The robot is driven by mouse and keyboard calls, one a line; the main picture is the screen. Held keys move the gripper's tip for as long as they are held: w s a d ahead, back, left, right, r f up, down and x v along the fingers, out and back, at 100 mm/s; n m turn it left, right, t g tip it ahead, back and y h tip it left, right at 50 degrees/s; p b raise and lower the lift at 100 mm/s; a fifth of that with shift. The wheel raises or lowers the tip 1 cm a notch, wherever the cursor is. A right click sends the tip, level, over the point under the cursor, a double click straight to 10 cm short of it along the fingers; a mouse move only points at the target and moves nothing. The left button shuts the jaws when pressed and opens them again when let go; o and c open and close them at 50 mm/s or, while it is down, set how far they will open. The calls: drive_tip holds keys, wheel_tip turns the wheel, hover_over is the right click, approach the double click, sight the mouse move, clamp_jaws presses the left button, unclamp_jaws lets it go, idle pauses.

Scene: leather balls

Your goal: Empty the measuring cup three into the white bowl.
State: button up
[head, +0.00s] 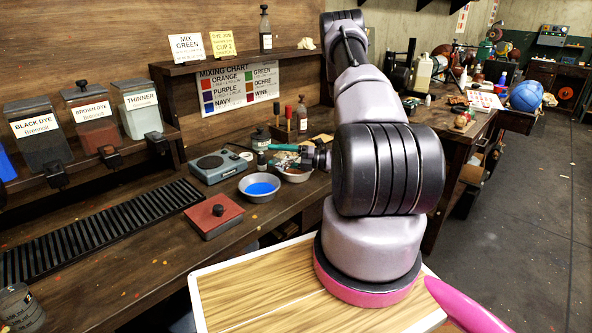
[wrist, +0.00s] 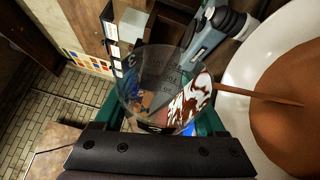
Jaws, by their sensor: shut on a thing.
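In the wrist view my gripper (wrist: 160,112) has its two teal fingers on either side of a clear measuring cup (wrist: 152,72) with printed markings. In the head view my gripper (head: 297,156) is small, above a bowl with reddish-brown contents (head: 293,177); the cup is hard to make out.
A grey bowl of blue liquid (head: 260,187) stands left of the brown one. A blue-grey scale (head: 218,166) and a red-lidded box (head: 213,214) are nearby. Another cup (head: 20,308) stands at the lower left. The front bench top between is fairly clear.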

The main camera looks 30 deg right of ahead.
drive_tip(key=shift+w+d+r+m+t+y+p, duration=0.1)
drive_tip(key=shift+d+r+m+t+y+p, duration=0.15)
drive_tip(key=shift+m, duration=0.35)
drive_tip(key=shift+w+d+r+m+t+y+p, duration=0.15)
drive_tip(key=shift+r+m, duration=0.15)
drive_tip(key=shift+m, duration=0.3)
idle(1.3)
drive_tip(key=s+a+n+h, duration=0.1)
drive_tip(key=n+h, duration=0.1)
drive_tip(key=n, duration=0.2)
drive_tip(key=s+a+f+n+h+b, duration=0.1)
drive_tip(key=a+n+h, duration=0.1)
drive_tip(key=n, duration=0.2)
drive_tip(key=s+a+n+g+h+b, duration=0.1)
drive_tip(key=a+n, duration=0.1)
drive_tip(key=n, duration=0.2)
drive_tip(key=shift+s+f+h, duration=0.15)
drive_tip(key=shift+f+h, duration=0.05)
drive_tip(key=shift+h, duration=0.2)
drive_tip(key=shift+s+a+f+n+h+b, duration=0.25)
drive_tip(key=shift+n+h, duration=0.2)
drive_tip(key=shift+n, duration=0.25)
drive_tip(key=shift+s+a+f+n+h+b, duration=0.25)
drive_tip(key=shift+n+h, duration=0.2)
drive_tip(key=shift+n, duration=0.25)
drive_tip(key=shift+t, duration=0.3)
